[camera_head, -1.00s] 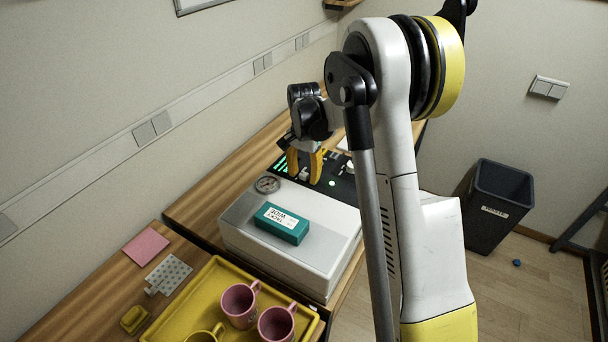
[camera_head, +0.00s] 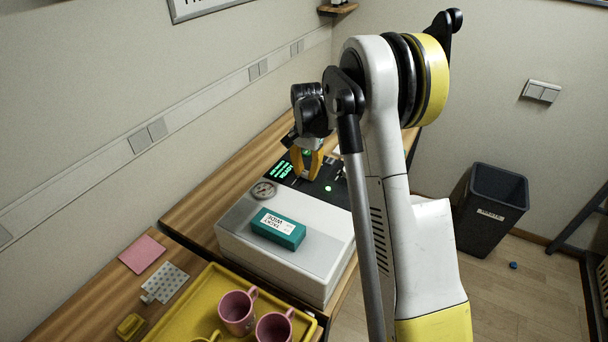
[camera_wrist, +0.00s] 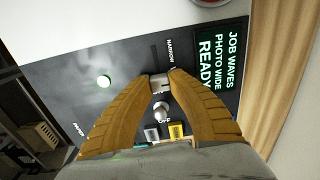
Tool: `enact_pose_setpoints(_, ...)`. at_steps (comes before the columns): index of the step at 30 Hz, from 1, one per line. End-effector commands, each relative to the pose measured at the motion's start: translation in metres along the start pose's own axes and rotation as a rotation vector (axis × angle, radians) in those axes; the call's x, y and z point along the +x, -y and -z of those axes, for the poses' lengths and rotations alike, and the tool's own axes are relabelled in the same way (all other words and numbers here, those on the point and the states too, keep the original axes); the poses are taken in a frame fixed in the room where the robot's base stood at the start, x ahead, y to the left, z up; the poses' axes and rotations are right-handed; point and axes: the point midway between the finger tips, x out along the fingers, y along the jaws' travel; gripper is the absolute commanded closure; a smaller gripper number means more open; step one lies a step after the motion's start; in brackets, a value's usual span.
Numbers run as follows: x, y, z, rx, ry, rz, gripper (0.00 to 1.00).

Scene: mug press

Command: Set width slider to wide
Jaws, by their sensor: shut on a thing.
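My gripper (camera_head: 307,177) is over the dark control panel (camera_head: 330,190) of the white press. In the wrist view its yellow fingers (camera_wrist: 158,76) are shut on a small pale slider knob (camera_wrist: 159,85). The knob sits in a dark slot that runs toward the word NARROW (camera_wrist: 170,50); the wording at the slot's other end is hidden by the fingers. The display (camera_wrist: 218,62) reads JOB WAVES, PHOTO WIDE, READY in green.
A round silver knob (camera_wrist: 161,112) is close below the slider, between my fingers. On the white press (camera_head: 325,240) are a teal box (camera_head: 278,228) and a gauge (camera_head: 263,191). A yellow tray (camera_head: 185,305) holds mugs.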

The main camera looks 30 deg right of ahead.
Motion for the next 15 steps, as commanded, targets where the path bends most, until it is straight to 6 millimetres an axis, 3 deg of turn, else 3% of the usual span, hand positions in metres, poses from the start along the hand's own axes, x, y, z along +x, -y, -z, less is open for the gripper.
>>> enact_pose_setpoints(1, 0.0003, -0.0005, 0.0025, 0.002, -0.005, 0.001, 0.76)
enact_pose_setpoints(3, 0.0003, -0.0004, 0.0025, 0.002, -0.005, 0.001, 0.55)
enact_pose_setpoints(15, -0.0068, -0.0002, 0.0012, 0.001, -0.003, 0.001, 0.55)
